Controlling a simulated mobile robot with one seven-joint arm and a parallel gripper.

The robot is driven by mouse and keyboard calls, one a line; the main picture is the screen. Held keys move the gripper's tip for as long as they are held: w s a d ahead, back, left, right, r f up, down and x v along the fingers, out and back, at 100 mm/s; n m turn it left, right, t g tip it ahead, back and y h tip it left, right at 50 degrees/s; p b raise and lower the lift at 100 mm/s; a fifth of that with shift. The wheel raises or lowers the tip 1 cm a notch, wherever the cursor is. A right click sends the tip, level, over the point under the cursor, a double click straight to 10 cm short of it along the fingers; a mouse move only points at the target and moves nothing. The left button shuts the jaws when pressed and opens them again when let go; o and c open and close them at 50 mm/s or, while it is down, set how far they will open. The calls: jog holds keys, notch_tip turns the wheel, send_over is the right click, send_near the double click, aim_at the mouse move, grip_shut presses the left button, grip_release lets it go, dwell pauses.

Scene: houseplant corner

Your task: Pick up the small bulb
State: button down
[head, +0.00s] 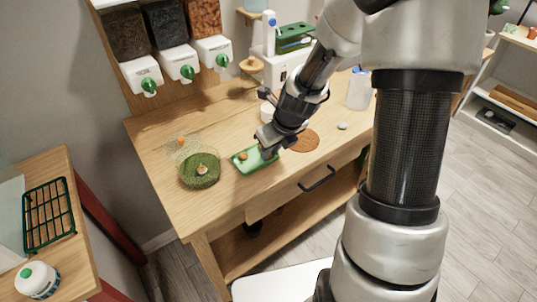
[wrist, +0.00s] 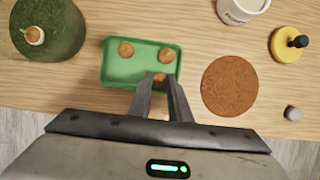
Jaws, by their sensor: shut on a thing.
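My gripper (wrist: 161,80) reaches over the near edge of the green tray (wrist: 115,73). Its fingers are shut on a small orange-brown bulb (wrist: 160,79), partly hidden between them. It is at the tray's near side; I cannot tell if it touches the tray floor. Two other bulbs lie in the tray, one at the left (wrist: 126,49) and one at the right (wrist: 166,55). In the head view my gripper (head: 267,150) covers the right part of the tray (head: 250,168), and the held bulb is hidden.
A round mossy green holder (head: 200,180) with a bulb on top stands left of the tray. Behind it another bulb (head: 181,140) lies on a mesh sheet. A brown disc (wrist: 230,86) lies right of the tray, with a grey pebble (wrist: 293,113) and yellow object (wrist: 287,46) beyond.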

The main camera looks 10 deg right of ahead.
aim_at(271, 155)
jog(key=shift+r, duration=0.1)
notch_tip(271, 155, up, 10)
jog(key=p, duration=0.2)
dwell(0.3)
jog(key=c, duration=2.4)
grip_release()
jog(key=shift+p, duration=0.3)
grip_shut()
